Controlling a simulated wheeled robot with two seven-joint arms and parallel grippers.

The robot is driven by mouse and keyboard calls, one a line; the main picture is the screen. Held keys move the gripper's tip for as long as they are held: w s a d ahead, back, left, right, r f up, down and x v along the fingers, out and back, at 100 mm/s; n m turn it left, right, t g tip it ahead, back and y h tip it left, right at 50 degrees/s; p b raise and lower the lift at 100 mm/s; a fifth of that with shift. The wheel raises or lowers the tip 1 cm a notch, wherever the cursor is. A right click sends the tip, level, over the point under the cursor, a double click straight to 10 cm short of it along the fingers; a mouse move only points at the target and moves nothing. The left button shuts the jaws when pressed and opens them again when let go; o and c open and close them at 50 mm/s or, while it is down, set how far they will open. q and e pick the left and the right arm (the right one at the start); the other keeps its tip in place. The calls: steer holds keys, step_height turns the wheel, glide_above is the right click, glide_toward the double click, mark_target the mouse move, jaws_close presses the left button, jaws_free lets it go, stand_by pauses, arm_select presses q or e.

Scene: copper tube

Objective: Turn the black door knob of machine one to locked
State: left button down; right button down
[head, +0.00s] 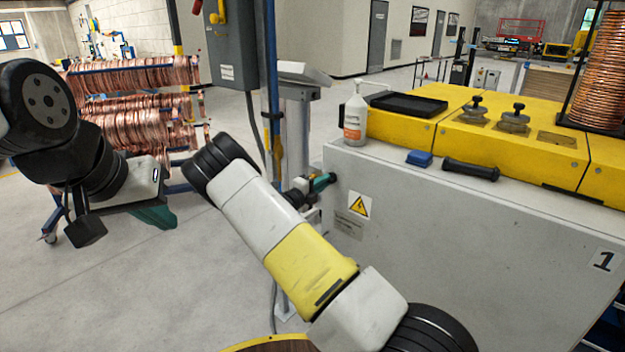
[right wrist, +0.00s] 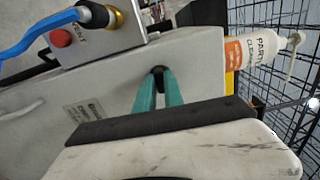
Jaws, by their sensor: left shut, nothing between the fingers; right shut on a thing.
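Machine one (head: 470,240) is a pale cabinet with a yellow top and a "1" on its side, at the right of the head view. The black door knob (right wrist: 157,70) shows as a small dark piece between the green fingertips of my right gripper (right wrist: 158,86) in the right wrist view. In the head view my right gripper (head: 325,182) is at the cabinet's left end, shut on the knob, which is mostly hidden there. Its exact angle is hard to tell. My left gripper (head: 160,217) is shut and empty, above the floor at the left.
A grey post (head: 297,135) stands close to my right gripper. A rack of copper coils (head: 130,105) is behind my left arm.

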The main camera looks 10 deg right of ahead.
steer(key=shift+n, duration=0.4)
steer(key=c, duration=1.4)
jaws_free()
steer(key=shift+c, duration=0.2)
steer(key=v, duration=0.7)
steer(key=shift+s+a, duration=0.25)
steer(key=shift+a, duration=0.1)
